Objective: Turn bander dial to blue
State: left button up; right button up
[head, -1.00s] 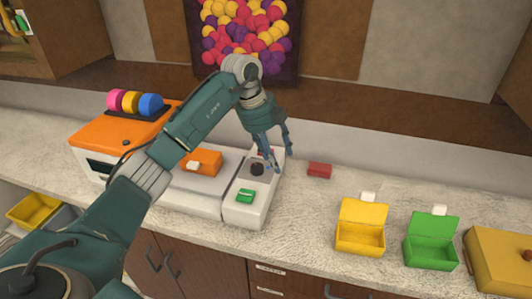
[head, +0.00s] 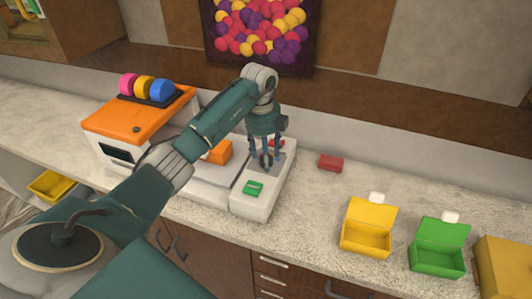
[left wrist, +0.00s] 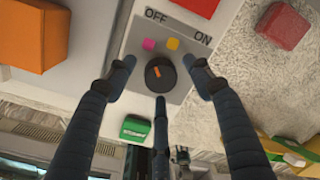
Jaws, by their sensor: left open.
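The bander's dial (left wrist: 160,74) is a round black knob with a short orange pointer mark, on a grey panel of the white unit (head: 252,207). Pink (left wrist: 149,44) and yellow (left wrist: 173,44) marks sit above it, near the OFF and ON lettering. No blue mark is visible; my right-hand finger may hide it. My left gripper (head: 266,165) points down over the dial, fingers open around it. In the left wrist view, its fingers lie on either side and below the knob; I cannot tell whether they touch it. My right gripper is not in view.
A green labelled button (head: 253,188) and a red part (left wrist: 198,6) flank the dial on the unit. An orange block (head: 217,152) is left, a red block (head: 330,163) right. Yellow (head: 366,242) and green (head: 437,260) open boxes stand farther right on the counter.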

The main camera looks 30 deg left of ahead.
pick_arm(q)
jog(key=shift+s+f, duration=0.1)
jog(key=shift+f, duration=0.05)
jog(key=c, duration=1.2)
jog(key=shift+o, duration=0.2)
jog(key=shift+a+m+b, duration=0.1)
jog(key=shift+m+b, duration=0.25)
jog(key=shift+m, duration=0.25)
jog(key=m+b, duration=0.1)
jog(key=m, duration=0.2)
jog(key=shift+w, duration=0.2)
jog(key=m+b, duration=0.2)
jog(key=m, duration=0.1)
jog(key=shift+m, duration=0.3)
jog(key=m+b, duration=0.1)
jog(key=m, duration=0.4)
jog(key=shift+w+g, duration=0.15)
jog(key=shift+g, duration=0.15)
jog(key=m+b, duration=0.1)
jog(key=m, duration=0.4)
jog(key=shift+r, duration=0.2)
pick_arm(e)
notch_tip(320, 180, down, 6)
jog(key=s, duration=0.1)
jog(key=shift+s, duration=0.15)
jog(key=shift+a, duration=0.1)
